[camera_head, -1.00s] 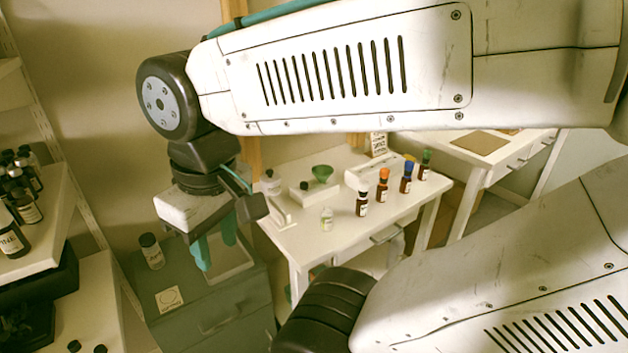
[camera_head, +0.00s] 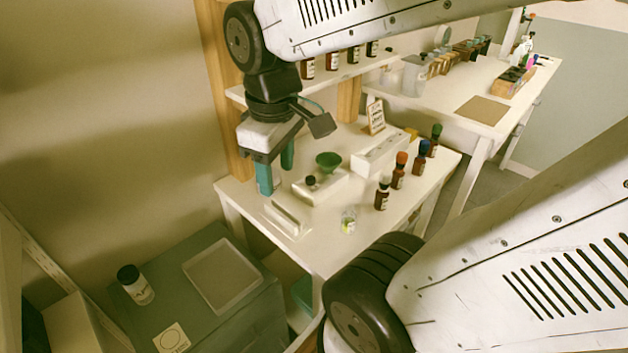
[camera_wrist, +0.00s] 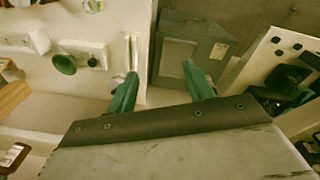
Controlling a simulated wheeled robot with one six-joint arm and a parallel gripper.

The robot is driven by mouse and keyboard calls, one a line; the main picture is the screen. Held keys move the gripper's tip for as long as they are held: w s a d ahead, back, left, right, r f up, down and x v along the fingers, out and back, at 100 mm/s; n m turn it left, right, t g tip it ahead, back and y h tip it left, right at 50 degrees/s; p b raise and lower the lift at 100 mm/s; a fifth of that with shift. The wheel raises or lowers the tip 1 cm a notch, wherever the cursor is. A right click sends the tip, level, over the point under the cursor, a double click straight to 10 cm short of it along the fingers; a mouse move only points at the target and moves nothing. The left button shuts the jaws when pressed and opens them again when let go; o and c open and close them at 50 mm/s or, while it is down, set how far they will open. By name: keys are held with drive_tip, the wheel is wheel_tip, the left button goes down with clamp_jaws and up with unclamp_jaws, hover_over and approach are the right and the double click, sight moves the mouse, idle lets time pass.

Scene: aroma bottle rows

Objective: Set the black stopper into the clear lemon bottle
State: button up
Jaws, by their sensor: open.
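The clear lemon bottle (camera_head: 349,221), with a yellow-green tint low down, stands near the front edge of the white table; it seems to show at the top of the wrist view (camera_wrist: 92,5). A small black piece, apparently the black stopper (camera_head: 311,181), sits on a low white block (camera_head: 327,190) beside a green funnel (camera_head: 328,160); it also shows in the wrist view (camera_wrist: 92,61). My gripper (camera_head: 276,174) is open and empty, its teal fingers spread above the table's back left. It is left of the block and apart from it.
Brown bottles (camera_head: 398,172) with coloured caps line the table's right side. A grey cabinet (camera_head: 185,325) with a tray and a dark-capped bottle (camera_head: 135,285) is at lower left. The table's front middle has free room.

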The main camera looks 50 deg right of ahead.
drive_tip(key=w+d+f+n+g, duration=0.1)
drive_tip(key=w+d+f+n, duration=0.65)
drive_tip(key=d, duration=0.45)
drive_tip(key=n, duration=0.9)
approach(310, 178)
drive_tip(key=s+a, duration=0.1)
drive_tip(key=a, duration=0.1)
drive_tip(key=shift+w+d+f+n+h, duration=0.25)
drive_tip(key=shift+d+f+n+h, duration=0.25)
drive_tip(key=shift+d+f+n, duration=0.2)
drive_tip(key=f, duration=0.5)
drive_tip(key=d+f, duration=0.1)
drive_tip(key=f, duration=0.1)
drive_tip(key=shift+w+f, duration=0.25)
drive_tip(key=shift+c, duration=0.3)
drive_tip(key=c, duration=1)
